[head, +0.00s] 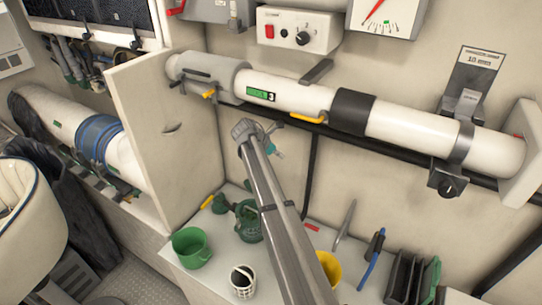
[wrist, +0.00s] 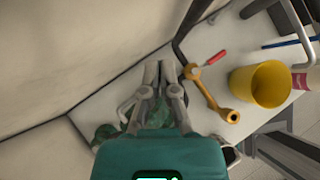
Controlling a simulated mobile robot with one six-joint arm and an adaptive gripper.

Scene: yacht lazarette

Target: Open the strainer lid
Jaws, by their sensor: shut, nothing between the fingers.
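A dark green fitting (head: 248,218), which looks like the strainer, stands on the pale bench behind my arm. I cannot make out its lid or tell whether it is open. Green parts (wrist: 157,113) show behind my fingers in the wrist view, partly hidden by them and by my teal gripper housing. My gripper (wrist: 167,70) is shut and empty, its fingertips together. In the head view only a little teal of it shows beside the arm's end, and its fingers are hidden there. I cannot tell whether it touches the green parts.
A green bucket (head: 191,247), a white basket (head: 242,281) and a yellow cup (wrist: 264,84) stand on the bench. A yellow wrench-like tool (wrist: 209,94) lies near my fingers. A white pipe (head: 415,130) with yellow-handled levers runs along the wall. Tools stand at the right.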

